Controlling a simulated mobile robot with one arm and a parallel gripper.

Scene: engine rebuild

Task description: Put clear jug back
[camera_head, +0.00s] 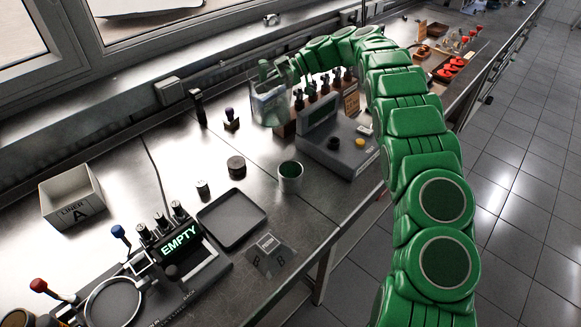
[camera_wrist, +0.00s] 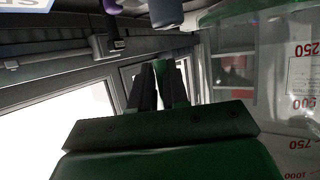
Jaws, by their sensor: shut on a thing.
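The clear jug (camera_head: 270,104) is at the back of the bench by the window, left of the rack of dark-handled tools. My green arm arches over to it, and my gripper (camera_head: 277,72) is at its upper part. In the wrist view the jug (camera_wrist: 296,75) fills the right side, its red volume marks upside down. My gripper (camera_wrist: 170,80) shows there in the middle, its two dark fingers close together beside the jug. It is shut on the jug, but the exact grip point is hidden. I cannot tell whether the jug's base touches the bench.
The tool rack (camera_head: 284,130) and a grey scale (camera_head: 337,150) stand right of the jug. A green-lined cup (camera_head: 291,178), a dark tray (camera_head: 232,218), a white bin (camera_head: 72,197) and a fixture reading EMPTY (camera_head: 180,240) are nearer.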

